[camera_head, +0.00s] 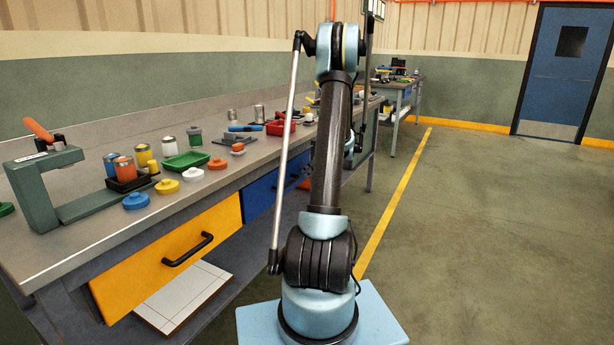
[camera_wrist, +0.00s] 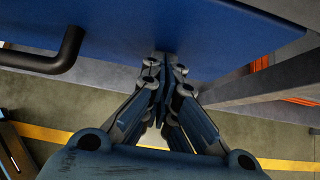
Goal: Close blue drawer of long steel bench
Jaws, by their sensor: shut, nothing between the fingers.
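The blue drawer (camera_head: 261,196) sits under the long steel bench (camera_head: 213,190), to the right of a yellow drawer, and my arm hides part of it in the head view. How far it stands out cannot be told there. In the wrist view the blue drawer front (camera_wrist: 200,25) fills the top, with its black handle (camera_wrist: 50,58) at the left. My gripper (camera_wrist: 166,58) is shut and empty, its fingertips at the blue front, right of the handle. Whether they touch it cannot be told. The gripper is hidden in the head view.
A yellow drawer (camera_head: 170,263) with a black handle is nearer me. The bench top holds cans, knobs, a green tray (camera_head: 186,160) and a green clamp frame (camera_head: 38,195). Open floor with a yellow line (camera_head: 398,195) lies to the right. A blue door (camera_head: 566,72) stands far back.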

